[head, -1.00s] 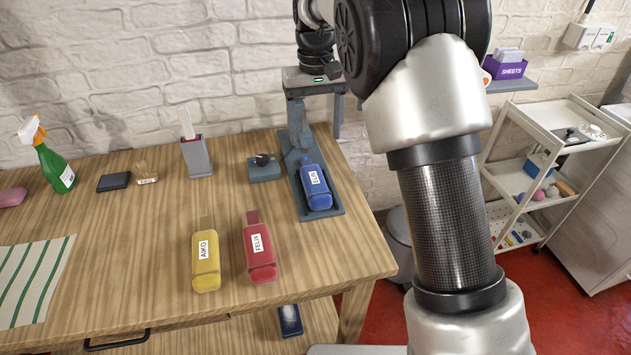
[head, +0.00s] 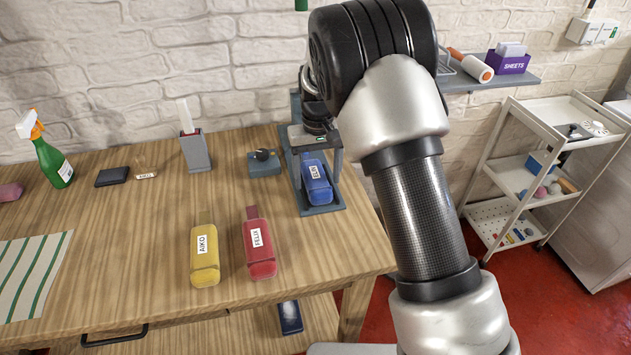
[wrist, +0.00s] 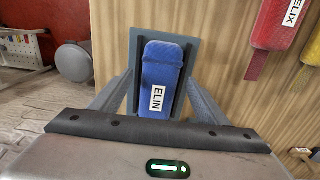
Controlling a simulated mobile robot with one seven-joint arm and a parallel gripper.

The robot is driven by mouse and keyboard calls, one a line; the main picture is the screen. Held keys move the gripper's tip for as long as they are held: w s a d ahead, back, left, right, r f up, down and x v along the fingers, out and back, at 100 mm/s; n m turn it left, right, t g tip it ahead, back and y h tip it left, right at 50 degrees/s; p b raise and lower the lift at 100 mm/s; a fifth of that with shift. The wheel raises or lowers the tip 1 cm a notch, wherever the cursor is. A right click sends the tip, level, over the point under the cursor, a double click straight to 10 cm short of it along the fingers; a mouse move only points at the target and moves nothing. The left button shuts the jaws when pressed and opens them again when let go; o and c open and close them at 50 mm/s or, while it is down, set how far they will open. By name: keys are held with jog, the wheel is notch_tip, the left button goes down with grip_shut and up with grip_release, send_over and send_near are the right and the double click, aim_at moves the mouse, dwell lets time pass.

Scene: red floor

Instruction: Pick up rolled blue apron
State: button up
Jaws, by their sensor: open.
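The rolled blue apron (head: 318,187) lies on a blue-grey tray (head: 325,210) at the right end of the wooden table. Its white label reads ELIN in the wrist view, where the apron (wrist: 164,65) is in the upper middle. My gripper (head: 317,178) is open above the apron, with one finger on each side of it. In the wrist view my gripper's fingers (wrist: 160,75) reach along both sides of the apron. I cannot tell whether they touch it. The apron's near end is partly hidden by my gripper's body.
A yellow roll labelled AIKO (head: 205,255) and a red roll labelled FELIX (head: 260,248) lie left of the tray. A small grey device (head: 263,163) stands close by. A grey holder (head: 195,152) and a green spray bottle (head: 52,160) are further left. A white cart (head: 520,180) stands right.

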jog(key=shift+f, duration=0.55)
jog(key=shift+r, duration=0.1)
jog(key=c, duration=1.3)
